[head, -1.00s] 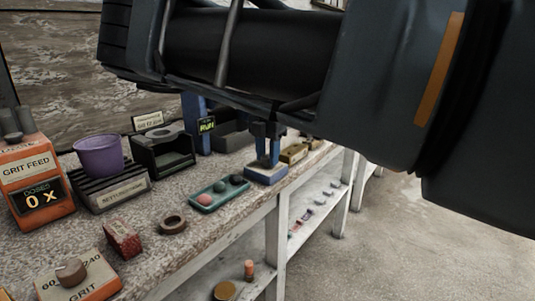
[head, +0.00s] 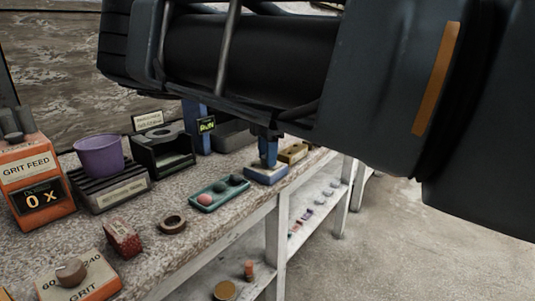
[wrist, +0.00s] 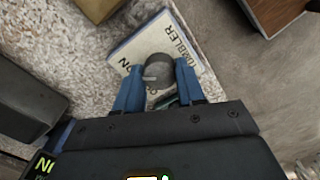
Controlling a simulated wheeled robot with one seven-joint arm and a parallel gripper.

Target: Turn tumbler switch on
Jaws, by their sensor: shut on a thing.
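The tumbler switch has a pale plate lettered TUMBLER (wrist: 180,28) and a round grey knob (wrist: 158,66) with a short pointer toward the lower left in the wrist view. My gripper (wrist: 160,82) has its blue fingers on either side of the knob and is shut on it. Part of the plate's lettering is hidden by the fingers; an ON mark shows only in part. In the head view, my gripper (head: 267,150) reaches straight down to the switch's blue-edged base (head: 266,176); the knob is hidden there.
A blue post with a RUN display (head: 206,125) and a yellowish box (head: 293,153) stand close behind. The orange grit feed (head: 35,175) and purple cup (head: 99,156) are further left. The bench edge is near.

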